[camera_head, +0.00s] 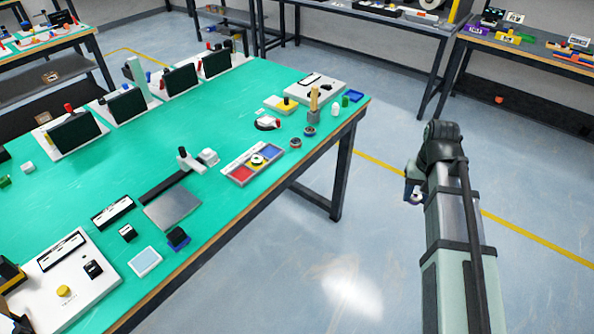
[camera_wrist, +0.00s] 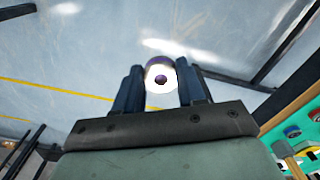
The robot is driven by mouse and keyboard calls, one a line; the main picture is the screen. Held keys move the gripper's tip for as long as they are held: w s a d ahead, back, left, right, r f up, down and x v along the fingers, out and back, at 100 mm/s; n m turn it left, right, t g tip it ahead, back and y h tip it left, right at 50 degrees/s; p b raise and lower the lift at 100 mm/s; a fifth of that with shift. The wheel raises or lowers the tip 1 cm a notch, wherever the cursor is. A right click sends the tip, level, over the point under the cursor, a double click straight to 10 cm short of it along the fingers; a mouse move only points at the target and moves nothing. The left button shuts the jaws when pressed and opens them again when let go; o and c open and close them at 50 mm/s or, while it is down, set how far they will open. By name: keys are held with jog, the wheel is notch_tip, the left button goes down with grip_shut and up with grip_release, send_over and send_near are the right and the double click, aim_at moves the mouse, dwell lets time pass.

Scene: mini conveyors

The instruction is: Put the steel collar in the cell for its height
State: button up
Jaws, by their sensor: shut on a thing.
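My gripper (camera_wrist: 160,70) is shut on a ring-shaped collar (camera_wrist: 151,78) with a bright white face, a dark centre hole and a purplish side. The collar sits between the two dark fingers in the wrist view. In the head view my gripper (camera_head: 411,192) is over open floor, to the right of the green table and clear of it; the collar is too small to make out there.
The green table (camera_head: 110,185) carries a grey plate (camera_head: 172,209), black panels (camera_head: 128,107), a white control board (camera_head: 75,290) and two small round pieces (camera_head: 295,143) near the right edge. A wooden-handled tool (camera_head: 314,98) stands farther back. The floor around my arm is clear.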

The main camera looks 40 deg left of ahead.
jog(key=s+a+r+n, duration=0.15)
jog(key=s+a, duration=0.25)
jog(key=a, duration=0.6)
jog(key=s+a+n, duration=0.2)
jog(key=s+a, duration=0.2)
jog(key=a, duration=0.6)
notch_tip(320, 180, up, 4)
jog(key=n, duration=0.6)
send_over(243, 176)
jog(key=shift+w+a+f, duration=0.1)
jog(key=shift+f, duration=4.65)
jog(key=shift+f, duration=0.6)
jog(key=o, duration=1.1)
jog(key=shift+c, duration=0.2)
jog(key=shift+o, duration=0.5)
notch_tip(243, 176, up, 13)
jog(key=shift+r, duration=0.1)
